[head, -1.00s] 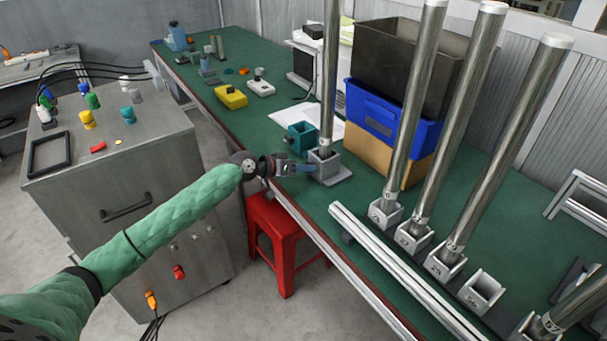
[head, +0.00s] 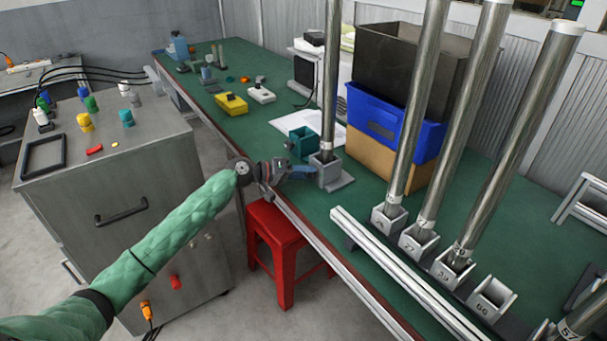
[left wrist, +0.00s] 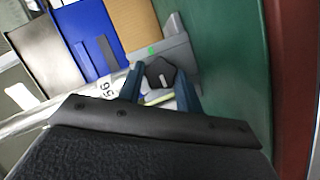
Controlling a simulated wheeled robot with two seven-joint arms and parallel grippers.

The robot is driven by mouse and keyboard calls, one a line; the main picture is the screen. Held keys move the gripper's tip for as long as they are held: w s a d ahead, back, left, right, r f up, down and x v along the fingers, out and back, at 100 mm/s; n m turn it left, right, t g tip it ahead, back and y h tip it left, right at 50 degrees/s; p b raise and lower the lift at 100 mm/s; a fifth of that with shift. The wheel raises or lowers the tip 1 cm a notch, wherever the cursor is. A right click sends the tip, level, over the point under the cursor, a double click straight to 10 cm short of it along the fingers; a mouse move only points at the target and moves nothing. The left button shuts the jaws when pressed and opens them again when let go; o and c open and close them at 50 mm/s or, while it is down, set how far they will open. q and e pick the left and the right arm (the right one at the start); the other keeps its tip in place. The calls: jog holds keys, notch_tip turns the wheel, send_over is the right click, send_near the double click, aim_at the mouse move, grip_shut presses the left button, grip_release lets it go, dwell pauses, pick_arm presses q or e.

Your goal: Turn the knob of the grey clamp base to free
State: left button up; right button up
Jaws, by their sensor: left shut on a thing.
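The grey clamp base (head: 335,184) stands on the green table near its front edge, with an upright steel pole (head: 329,95) in it. In the left wrist view the base (left wrist: 178,47) carries a dark, many-sided knob (left wrist: 160,74) with a pale line on its face. A small green mark shows on the base beside the knob. My left gripper (head: 306,172) reaches in from the left. Its blue fingers (left wrist: 160,80) are shut on the knob, one on each side. Part of the knob's lower side is hidden by the gripper. My right gripper is not in view.
A teal open box (head: 303,142) stands just behind the base. A blue crate (head: 390,125) and a dark bin stand to the right. Several poles in numbered holders and a metal rail (head: 400,265) fill the near right. A red stool (head: 278,240) stands below the table edge.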

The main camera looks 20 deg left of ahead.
pick_arm(q)
jog(key=o, duration=1)
jog(key=shift+s+a, duration=0.25)
jog(key=shift+a, duration=0.25)
jog(key=b+v, duration=0.1)
jog(key=v, duration=0.5)
jog(key=shift+s+a, duration=0.2)
jog(key=shift+a, duration=0.1)
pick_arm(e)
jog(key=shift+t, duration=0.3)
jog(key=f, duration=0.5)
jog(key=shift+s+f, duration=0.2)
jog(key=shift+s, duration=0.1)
pick_arm(q)
jog(key=shift+r, duration=0.1)
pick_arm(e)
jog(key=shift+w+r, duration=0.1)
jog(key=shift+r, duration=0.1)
